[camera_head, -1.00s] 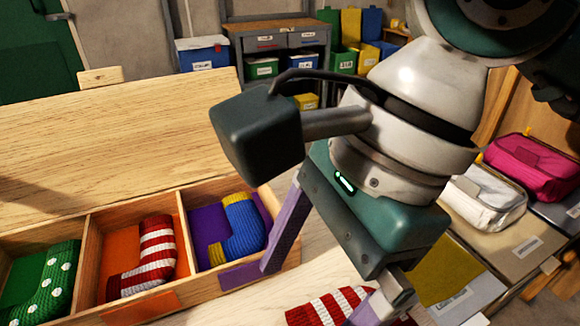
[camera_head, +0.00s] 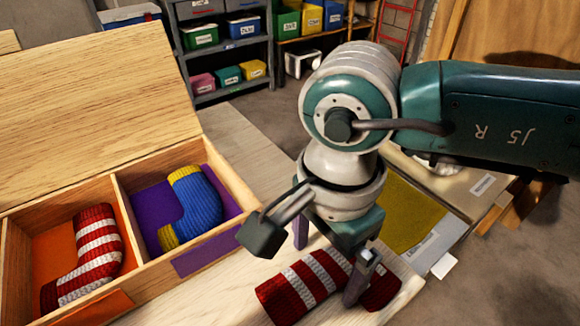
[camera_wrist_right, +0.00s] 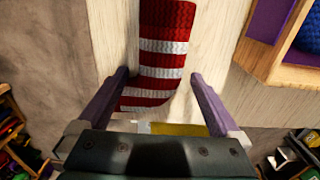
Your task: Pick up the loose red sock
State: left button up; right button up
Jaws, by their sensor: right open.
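The loose red sock (camera_head: 292,290) with white stripes lies on the pale wooden table top, outside the box. In the right wrist view the sock (camera_wrist_right: 166,62) runs between the two purple fingers, with space on both sides. My right gripper (camera_head: 330,262) is open and points down over the sock's right part, one finger on its near side and one on its far side. The near finger hides a strip of the sock. I cannot tell how high the fingertips are above the table. My left gripper is not in view.
The wooden box stands left of the gripper. A red-striped sock (camera_head: 98,250) lies in its orange compartment and a blue and yellow sock (camera_head: 193,208) in its purple one. A yellow-green panel (camera_head: 405,215) lies right of the gripper. Shelves with bins (camera_head: 218,45) stand behind.

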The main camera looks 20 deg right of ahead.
jog(key=shift+f, duration=0.15)
jog(key=shift+c, duration=0.2)
jog(key=c, duration=1.4)
